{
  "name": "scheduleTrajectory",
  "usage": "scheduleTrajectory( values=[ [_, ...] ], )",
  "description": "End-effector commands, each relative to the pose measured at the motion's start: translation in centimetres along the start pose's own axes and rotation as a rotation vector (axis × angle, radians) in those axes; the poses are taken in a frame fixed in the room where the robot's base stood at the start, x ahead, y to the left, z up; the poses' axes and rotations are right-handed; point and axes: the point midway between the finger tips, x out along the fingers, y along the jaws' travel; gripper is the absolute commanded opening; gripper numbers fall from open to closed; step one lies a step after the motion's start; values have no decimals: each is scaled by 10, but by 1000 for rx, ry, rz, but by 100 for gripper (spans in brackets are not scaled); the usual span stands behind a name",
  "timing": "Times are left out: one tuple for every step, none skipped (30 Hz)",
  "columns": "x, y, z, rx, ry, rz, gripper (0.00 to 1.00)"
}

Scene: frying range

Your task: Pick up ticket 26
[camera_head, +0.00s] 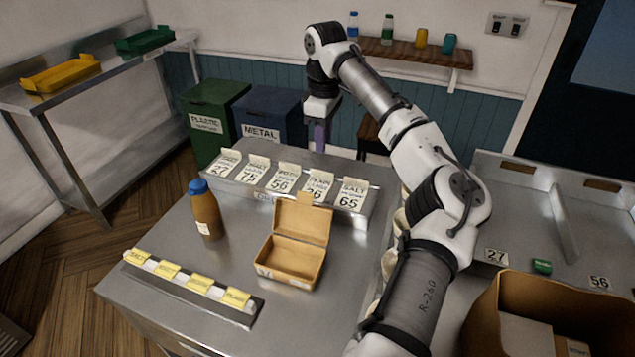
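Several white tickets stand in a row on a metal rail (272,193) at the back of the steel counter. The ticket that appears to read 26 (316,187) is second from the right, between tickets 56 (282,178) and 65 (350,196). My gripper (320,140) points down beyond the row, behind and above ticket 26, apart from the tickets. Its finger end is small and seen edge-on, so its opening is unclear. I see nothing held in it.
The open cardboard box (290,262) stands just in front of the row, and a brown bottle (205,212) with a blue cap stands to its left. A yellow-labelled strip (190,284) lies at the front. My arm crosses the counter's right side.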

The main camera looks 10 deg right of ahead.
Motion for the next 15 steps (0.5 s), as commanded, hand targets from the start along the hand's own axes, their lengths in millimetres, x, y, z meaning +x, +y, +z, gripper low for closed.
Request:
scheduleTrajectory(
  values=[
    [10,0,1,0,-2,-2,30],
    [15,0,1,0,-1,-1,30],
    [20,0,1,0,-1,0,30],
    [24,0,1,-1,-2,0,30],
    [27,0,0,-1,-1,1,30],
    [30,0,0,-1,0,1,30],
    [32,0,0,-1,0,1,30],
    [33,0,0,-1,0,1,30],
    [36,0,1,-1,-1,1,30],
    [38,0,2,0,-1,1,30],
    [42,0,2,0,-1,1,30],
    [47,0,4,1,0,1,30],
    [52,0,5,1,-2,2,30],
    [58,0,6,1,-3,2,30],
    [61,0,6,0,-1,2,30]
  ],
)
